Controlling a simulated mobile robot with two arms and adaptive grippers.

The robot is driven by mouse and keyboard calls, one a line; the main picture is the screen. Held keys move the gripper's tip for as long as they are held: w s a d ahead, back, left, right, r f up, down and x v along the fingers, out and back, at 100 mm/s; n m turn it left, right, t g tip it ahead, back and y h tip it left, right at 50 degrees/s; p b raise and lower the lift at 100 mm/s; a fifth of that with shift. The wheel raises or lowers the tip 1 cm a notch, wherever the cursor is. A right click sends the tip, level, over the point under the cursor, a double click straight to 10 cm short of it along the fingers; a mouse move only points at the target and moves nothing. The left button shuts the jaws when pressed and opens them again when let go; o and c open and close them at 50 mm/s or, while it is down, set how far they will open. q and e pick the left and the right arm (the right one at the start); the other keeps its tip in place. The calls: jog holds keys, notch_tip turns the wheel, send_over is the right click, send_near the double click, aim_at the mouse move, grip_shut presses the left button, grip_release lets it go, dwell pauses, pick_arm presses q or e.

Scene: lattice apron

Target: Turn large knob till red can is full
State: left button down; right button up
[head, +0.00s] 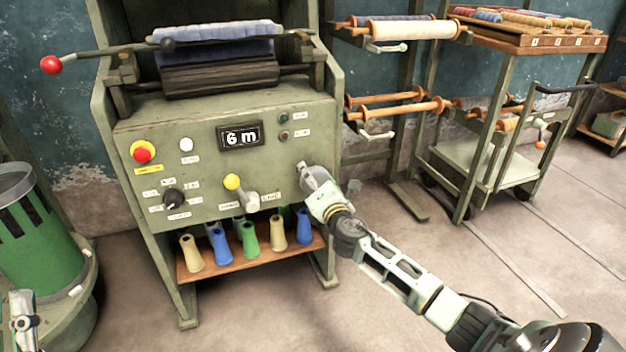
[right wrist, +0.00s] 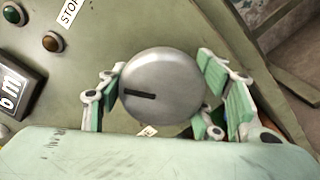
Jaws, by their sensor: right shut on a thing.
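The large knob (head: 311,177) is a round grey metal disc on the right side of the green machine's front panel. In the right wrist view the knob (right wrist: 165,80) has a dark slot mark pointing left. My right gripper (head: 318,192) is shut on it, with fingers on both sides of its rim. No red can shows; a green can (head: 38,240) with dark slots stands at the left. The machine's display (head: 240,136) reads 6 m. Part of my left gripper (head: 22,318) shows at the lower left edge; its jaws are unclear.
The panel also has a red button (head: 142,152), a black knob (head: 174,198) and a yellow-tipped lever (head: 234,186). Several coloured cones stand on a wooden shelf (head: 255,262) below. A rack and cart (head: 480,165) with rolls stand at the right. The floor in front is clear.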

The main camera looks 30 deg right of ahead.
jog(key=shift+a+m, duration=0.15)
jog(key=shift+m, duration=2.15)
jog(key=shift+r+m+p, duration=0.1)
jog(key=shift+m+p, duration=0.2)
jog(key=shift+m, duration=0.6)
jog(key=m+p, duration=0.1)
jog(key=m, duration=0.2)
jog(key=shift+m, duration=0.4)
pick_arm(q)
jog(key=w+f+g+y, duration=0.2)
jog(key=w+f+g, duration=0.2)
jog(key=f, duration=0.5)
jog(key=shift+g, duration=0.8)
pick_arm(e)
jog(key=shift+d+m, duration=0.2)
jog(key=shift+m, duration=0.6)
pick_arm(q)
jog(key=shift+w, duration=0.1)
pick_arm(e)
jog(key=o, duration=1.1)
